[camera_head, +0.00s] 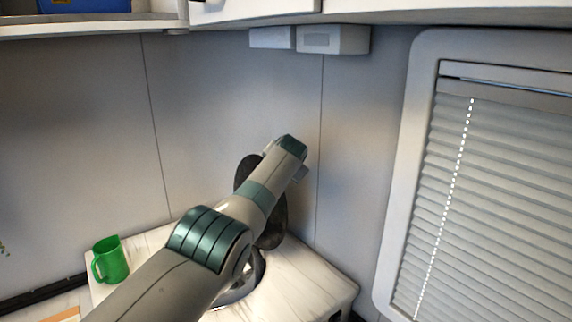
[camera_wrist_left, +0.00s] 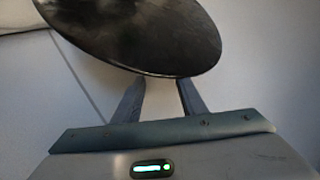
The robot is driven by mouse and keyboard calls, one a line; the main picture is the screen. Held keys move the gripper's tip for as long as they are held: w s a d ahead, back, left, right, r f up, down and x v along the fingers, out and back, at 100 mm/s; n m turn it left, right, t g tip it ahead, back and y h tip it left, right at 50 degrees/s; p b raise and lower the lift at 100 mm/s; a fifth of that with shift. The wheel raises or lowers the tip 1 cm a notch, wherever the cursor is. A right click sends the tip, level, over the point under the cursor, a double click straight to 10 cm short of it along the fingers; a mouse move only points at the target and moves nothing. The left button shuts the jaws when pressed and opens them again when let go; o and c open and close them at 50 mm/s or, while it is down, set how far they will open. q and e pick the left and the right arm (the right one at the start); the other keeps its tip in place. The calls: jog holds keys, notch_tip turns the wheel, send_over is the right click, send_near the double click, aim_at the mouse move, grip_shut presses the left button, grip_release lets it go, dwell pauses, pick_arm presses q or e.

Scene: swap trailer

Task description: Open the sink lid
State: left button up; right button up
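The dark round sink lid (camera_head: 272,228) stands raised at a steep tilt on the counter, largely hidden behind my left arm in the head view. Below it, a part of the shiny sink (camera_head: 242,292) shows, uncovered. In the left wrist view the lid (camera_wrist_left: 140,32) fills the top of the picture, its edge just beyond the fingertips. My left gripper (camera_wrist_left: 161,82) has its two fingers apart with an empty gap between them. Whether a fingertip touches the lid cannot be told. In the head view its fingertips are hidden. My right gripper is not in view.
A green mug (camera_head: 111,259) stands on the counter's left side. The light counter (camera_head: 310,279) is bare at the right. A grey wall (camera_head: 235,95) rises close behind the lid, and a window with blinds (camera_head: 490,190) is at the right. Cabinets (camera_head: 255,10) hang above.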

pick_arm(q)
jog(key=b+v, duration=0.6)
jog(key=v, duration=1.1)
jog(key=shift+s+b, duration=0.2)
jog(key=shift+b, duration=0.1)
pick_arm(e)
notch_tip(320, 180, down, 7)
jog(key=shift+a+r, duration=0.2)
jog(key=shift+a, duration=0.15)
pick_arm(q)
jog(key=shift+r, duration=0.15)
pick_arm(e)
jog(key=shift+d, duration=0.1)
